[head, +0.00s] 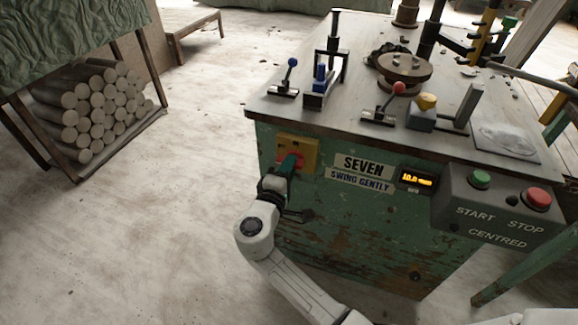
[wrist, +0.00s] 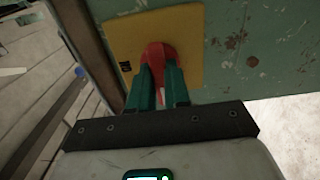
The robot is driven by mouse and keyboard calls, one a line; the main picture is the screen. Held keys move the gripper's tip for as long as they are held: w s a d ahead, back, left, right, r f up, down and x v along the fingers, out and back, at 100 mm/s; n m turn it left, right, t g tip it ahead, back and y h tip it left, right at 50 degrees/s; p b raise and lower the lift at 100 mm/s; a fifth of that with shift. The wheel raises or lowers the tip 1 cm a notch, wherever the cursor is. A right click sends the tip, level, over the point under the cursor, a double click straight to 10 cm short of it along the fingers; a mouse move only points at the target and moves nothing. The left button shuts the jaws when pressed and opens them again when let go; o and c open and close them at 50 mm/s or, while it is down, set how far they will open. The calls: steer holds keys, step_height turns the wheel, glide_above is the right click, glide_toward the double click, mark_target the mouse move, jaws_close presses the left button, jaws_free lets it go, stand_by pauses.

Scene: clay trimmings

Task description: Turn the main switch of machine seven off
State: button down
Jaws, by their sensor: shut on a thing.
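The main switch is a red knob (wrist: 158,52) on a yellow plate (head: 309,150) on the front of the green machine (head: 350,235). A label reading SEVEN (head: 363,166) is fixed to the right of it. In the wrist view the yellow plate (wrist: 195,35) fills the top middle, with small dark lettering at its lower left. My gripper (wrist: 162,78) is shut on the red knob, a green finger on each side of it. In the head view my gripper (head: 291,167) covers much of the knob, and I cannot tell the knob's exact setting.
A grey box with a green START button (head: 480,179) and a red STOP button (head: 537,198) juts out at the right. A small display (head: 417,181) glows orange. Levers stand on the machine's top (head: 340,125).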

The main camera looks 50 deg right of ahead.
steer(key=c, duration=1.1)
jaws_free()
steer(key=p+v, duration=0.1)
steer(key=v, duration=0.9)
steer(key=shift+s+a, duration=0.1)
steer(key=shift+a, duration=0.3)
